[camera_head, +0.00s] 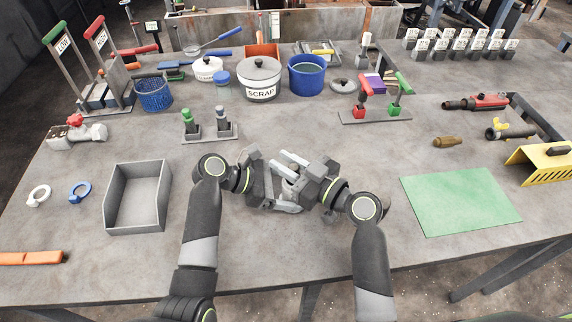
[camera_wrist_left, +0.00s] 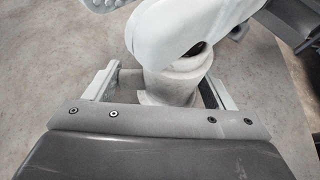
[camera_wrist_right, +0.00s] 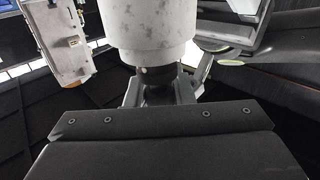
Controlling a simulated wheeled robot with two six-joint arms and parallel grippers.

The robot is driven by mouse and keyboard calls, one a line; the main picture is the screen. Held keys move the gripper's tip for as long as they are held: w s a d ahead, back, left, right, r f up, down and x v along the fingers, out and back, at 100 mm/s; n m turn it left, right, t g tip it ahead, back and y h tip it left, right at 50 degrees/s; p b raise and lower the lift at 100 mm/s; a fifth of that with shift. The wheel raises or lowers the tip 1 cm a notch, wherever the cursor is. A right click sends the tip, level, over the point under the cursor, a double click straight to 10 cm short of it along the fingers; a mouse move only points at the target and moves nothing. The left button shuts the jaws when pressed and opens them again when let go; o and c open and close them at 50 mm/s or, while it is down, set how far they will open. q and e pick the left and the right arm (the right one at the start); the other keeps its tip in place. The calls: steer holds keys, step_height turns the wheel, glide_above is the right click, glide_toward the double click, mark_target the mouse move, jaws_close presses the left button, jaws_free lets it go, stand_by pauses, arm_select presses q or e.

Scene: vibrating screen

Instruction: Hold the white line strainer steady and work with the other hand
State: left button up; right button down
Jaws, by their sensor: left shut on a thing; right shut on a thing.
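The white line strainer is held between my two grippers above the front middle of the table. In the head view the grippers hide most of it. My left gripper (camera_head: 274,186) is shut on it; in the left wrist view the pale strainer (camera_wrist_left: 172,75) has a round collar between the fingers and a wider body above. My right gripper (camera_head: 304,184) is shut from the other side. In the right wrist view its fingers close on a dark narrow neck (camera_wrist_right: 157,88) below a speckled white cylinder (camera_wrist_right: 153,38). I cannot tell whether that neck is a separate part.
A grey open tray (camera_head: 137,198) stands left of my arms and a green mat (camera_head: 459,200) lies to the right. Behind are two small handled pieces (camera_head: 208,130), a scrap pot (camera_head: 259,82) and a red-and-green handled stand (camera_head: 376,113). Front table space is mostly clear.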

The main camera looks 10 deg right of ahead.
arm_select(q)
steer(key=shift+f, duration=0.15)
arm_select(e)
step_height(320, 180, up, 7)
steer(key=shift+f, duration=0.2)
stand_by(1.2)
steer(key=shift+r, duration=0.1)
stand_by(0.6)
step_height(320, 180, up, 7)
stand_by(0.8)
arm_select(q)
steer(key=o, duration=0.7)
steer(key=shift+w, duration=0.1)
arm_select(e)
steer(key=shift+w, duration=0.1)
arm_select(q)
steer(key=shift+o, duration=0.6)
steer(key=shift+o, duration=1)
steer(key=c, duration=0.4)
